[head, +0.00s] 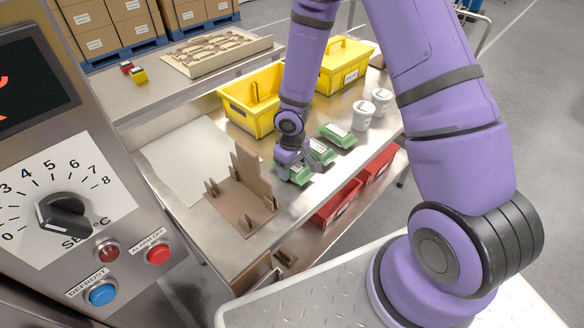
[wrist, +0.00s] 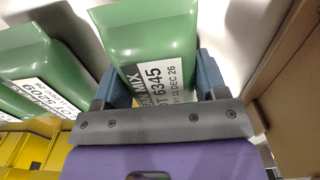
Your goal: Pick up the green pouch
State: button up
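Several green pouches with white labels lie in a row on the steel table. In the head view, the near pouch (head: 299,175) is under my gripper (head: 290,160), which partly covers it. In the wrist view, a green pouch (wrist: 150,38) with a label reading 6345 lies between the two blue fingers of my gripper (wrist: 164,84), one at each side. I cannot tell whether the fingers press on it. A second pouch (head: 320,150) lies just behind, and a third pouch (head: 338,135) lies farther back. A neighbouring pouch also shows at the left of the wrist view (wrist: 45,62).
A brown fixture with upright pegs (head: 240,196) stands just left of the near pouch. Two yellow bins (head: 250,112) stand behind the row. White tubs (head: 363,115) are at the far right. Red bins (head: 335,205) sit below the table's front edge. A pale sheet (head: 185,160) lies clear at left.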

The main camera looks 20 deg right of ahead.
jog(key=shift+c, duration=0.9)
jog(key=shift+r, duration=5)
jog(key=shift+o, duration=1.4)
jog(key=c, duration=0.5)
jog(key=shift+f, duration=0.1)
jog(key=shift+c, duration=0.2)
